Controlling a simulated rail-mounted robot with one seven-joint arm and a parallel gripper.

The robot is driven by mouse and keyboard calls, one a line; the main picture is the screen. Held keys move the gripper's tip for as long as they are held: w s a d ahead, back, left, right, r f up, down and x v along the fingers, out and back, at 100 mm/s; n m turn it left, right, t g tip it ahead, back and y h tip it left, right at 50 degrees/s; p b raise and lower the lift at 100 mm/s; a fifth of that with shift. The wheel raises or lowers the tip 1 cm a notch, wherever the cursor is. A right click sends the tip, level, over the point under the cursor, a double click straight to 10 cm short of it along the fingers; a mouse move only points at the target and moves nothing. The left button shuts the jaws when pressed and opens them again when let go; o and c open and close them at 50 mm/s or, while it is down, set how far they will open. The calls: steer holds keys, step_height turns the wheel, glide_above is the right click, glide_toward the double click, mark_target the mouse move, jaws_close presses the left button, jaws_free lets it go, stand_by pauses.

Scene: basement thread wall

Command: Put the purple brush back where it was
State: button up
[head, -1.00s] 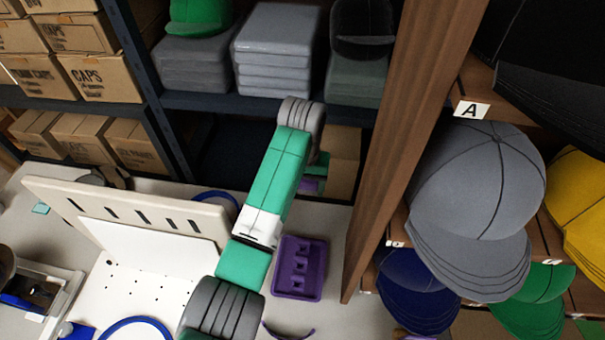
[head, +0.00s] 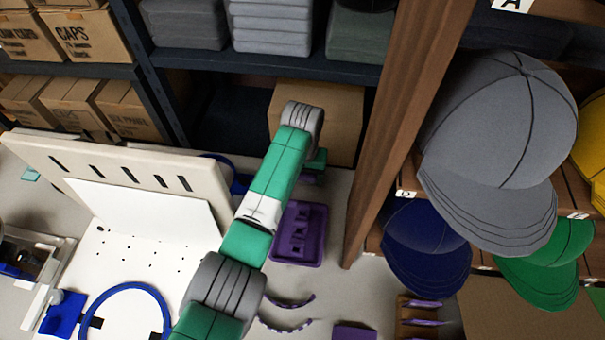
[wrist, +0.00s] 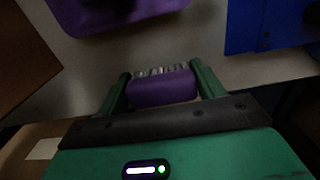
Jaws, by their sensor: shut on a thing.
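The purple brush (wrist: 162,90) is between the two green fingers of my gripper (wrist: 163,88) in the wrist view, its pale bristles toward the top of the picture. My gripper is shut on it. In the head view my green gripper (head: 317,160) is at the back edge of the table, in front of a cardboard box; the brush cannot be made out clearly there. A purple tray (head: 314,250) with small raised blocks lies on the table just nearer than the gripper. A purple thing, likely this tray, also shows in the wrist view (wrist: 100,18).
A white slotted panel (head: 125,160) and a pegboard stand left of my arm. A wooden post (head: 395,130) and cap shelves rise on the right. The cardboard box (head: 340,115) is behind the gripper. A blue object (wrist: 262,25) shows in the wrist view.

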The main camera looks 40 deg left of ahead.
steer(key=shift+f, duration=0.6)
steer(key=o, duration=0.8)
steer(key=shift+s, duration=0.1)
steer(key=o, duration=0.3)
steer(key=shift+d+f, duration=0.2)
steer(key=shift+d, duration=0.15)
steer(key=shift+a+f, duration=0.1)
steer(key=shift+b, duration=0.5)
steer(key=r+p, duration=0.1)
steer(key=r, duration=0.2)
steer(key=a+r+p, duration=0.1)
steer(key=r+p, duration=0.1)
steer(key=r, duration=0.1)
steer(key=r+p, duration=0.1)
steer(key=r, duration=0.1)
steer(key=shift+a+r+p, duration=0.2)
steer(key=shift+r+p, duration=0.1)
steer(key=shift+r, duration=0.1)
steer(key=shift+s+r, duration=0.1)
steer(key=shift+r, duration=0.2)
